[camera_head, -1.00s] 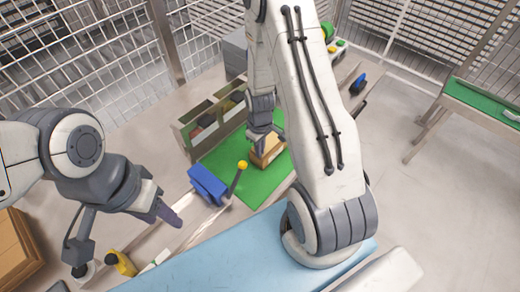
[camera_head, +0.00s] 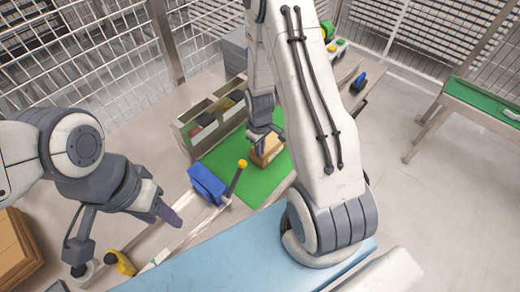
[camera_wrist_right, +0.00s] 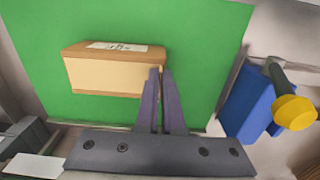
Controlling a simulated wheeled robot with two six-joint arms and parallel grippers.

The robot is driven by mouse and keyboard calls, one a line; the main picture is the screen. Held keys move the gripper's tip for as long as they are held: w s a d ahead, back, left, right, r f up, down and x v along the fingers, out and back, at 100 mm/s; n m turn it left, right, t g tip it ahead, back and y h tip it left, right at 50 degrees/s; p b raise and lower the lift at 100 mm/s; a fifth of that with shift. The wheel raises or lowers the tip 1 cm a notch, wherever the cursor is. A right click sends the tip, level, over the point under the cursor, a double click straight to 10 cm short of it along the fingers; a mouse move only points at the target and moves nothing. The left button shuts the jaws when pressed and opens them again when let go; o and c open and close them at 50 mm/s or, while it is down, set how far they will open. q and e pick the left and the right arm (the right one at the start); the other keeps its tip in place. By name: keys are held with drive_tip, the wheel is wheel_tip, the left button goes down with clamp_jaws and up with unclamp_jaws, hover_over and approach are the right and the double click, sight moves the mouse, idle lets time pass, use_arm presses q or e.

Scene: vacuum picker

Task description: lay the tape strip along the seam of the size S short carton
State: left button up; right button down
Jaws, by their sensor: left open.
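The small carton (camera_wrist_right: 100,76), tan with a white label (camera_wrist_right: 112,46) on its top, rests on the green mat (camera_wrist_right: 205,60); it also shows in the head view (camera_head: 270,153). My right gripper (camera_wrist_right: 161,78) is over the carton's right end in the wrist view. Its fingers are close together with a thin brownish line between them. I cannot tell whether that is the tape strip or the carton behind. The carton's seam is not clear. My left gripper (camera_head: 122,236) is open and empty at the left, away from the mat.
A blue object (camera_head: 208,185) and a yellow-knobbed lever (camera_head: 240,172) stand beside the mat. A divided bin (camera_head: 184,130) is at its back left. A yellow object (camera_head: 121,263) lies below my left arm. The pale blue surface (camera_head: 225,258) in front is clear.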

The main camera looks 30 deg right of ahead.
drive_tip(key=c, duration=1)
unclamp_jaws()
drive_tip(key=shift+o, duration=0.2)
drive_tip(key=o, duration=0.7)
wheel_tip(320, 180, up, 8)
drive_tip(key=p, duration=0.6)
idle(0.5)
